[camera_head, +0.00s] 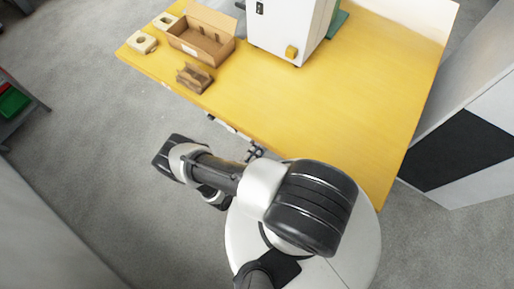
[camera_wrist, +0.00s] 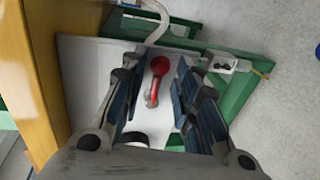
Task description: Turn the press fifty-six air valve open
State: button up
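The air valve's lever (camera_wrist: 153,92) shows in the wrist view, with a round red knob at its upper end and a narrower shank below. It stands in front of a pale grey panel (camera_wrist: 82,75). My gripper (camera_wrist: 158,68) is open, with one finger to the left of the red knob and the others to the right. Gaps show on both sides, so the fingers look apart from the lever. The lower end of the valve is partly hidden near a dark round part. The valve cannot be made out in the head view.
A yellow table (camera_head: 350,85) carries a white machine (camera_head: 285,28), an open cardboard box (camera_head: 203,38) and a small brown holder (camera_head: 194,77). Green frame bars (camera_wrist: 240,92) and a small white bracket (camera_wrist: 222,64) lie right of the gripper. A pale hose runs above the panel.

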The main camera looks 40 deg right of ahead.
jog(key=shift+a, duration=0.1)
jog(key=v, duration=1.2)
dwell(0.4)
